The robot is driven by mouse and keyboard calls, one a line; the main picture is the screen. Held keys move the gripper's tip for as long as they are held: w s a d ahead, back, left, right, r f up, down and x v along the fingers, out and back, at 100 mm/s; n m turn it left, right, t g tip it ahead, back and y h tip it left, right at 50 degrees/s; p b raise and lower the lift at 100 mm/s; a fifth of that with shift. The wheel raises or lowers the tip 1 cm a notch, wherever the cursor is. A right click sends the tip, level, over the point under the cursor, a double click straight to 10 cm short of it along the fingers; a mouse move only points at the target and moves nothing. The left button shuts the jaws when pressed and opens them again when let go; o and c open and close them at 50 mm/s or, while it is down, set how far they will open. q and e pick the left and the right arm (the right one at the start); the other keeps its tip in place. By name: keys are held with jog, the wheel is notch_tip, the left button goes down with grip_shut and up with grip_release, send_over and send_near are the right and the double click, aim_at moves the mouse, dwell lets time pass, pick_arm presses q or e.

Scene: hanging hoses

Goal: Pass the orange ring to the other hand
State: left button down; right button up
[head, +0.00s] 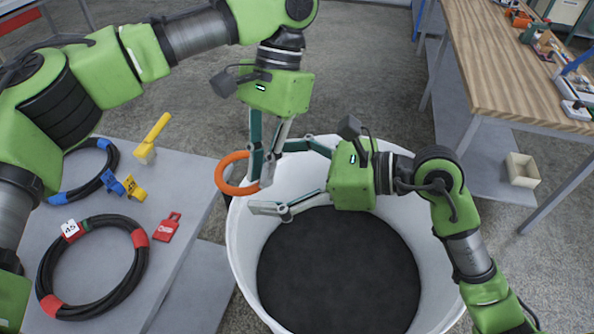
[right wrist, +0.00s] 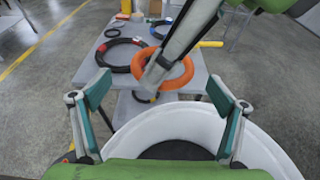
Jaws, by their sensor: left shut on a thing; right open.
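The orange ring (head: 220,176) hangs in the air beside the white tub's left rim. My left gripper (head: 263,180) points down and is shut on the ring's right side. My right gripper (head: 265,178) points left, open and empty. Its fingers lie above and below the left gripper's fingertips in the head view. In the right wrist view the ring (right wrist: 182,82) shows ahead of and between the two open right fingers (right wrist: 158,97), apart from them. The left finger covers part of the ring there.
A white tub (head: 242,240) with a dark inside stands below both grippers. A grey table (head: 200,165) at left holds black hoses (head: 140,262), a yellow-handled tool (head: 157,128) and a red tag (head: 167,227). A wooden workbench (head: 510,70) stands at right.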

aim_at(229, 190)
jog(key=x, duration=0.6)
jog(key=shift+a, duration=0.3)
jog(key=shift+f, duration=0.15)
jog(key=c, duration=1.2)
pick_arm(q)
jog(key=c, duration=2)
grip_release()
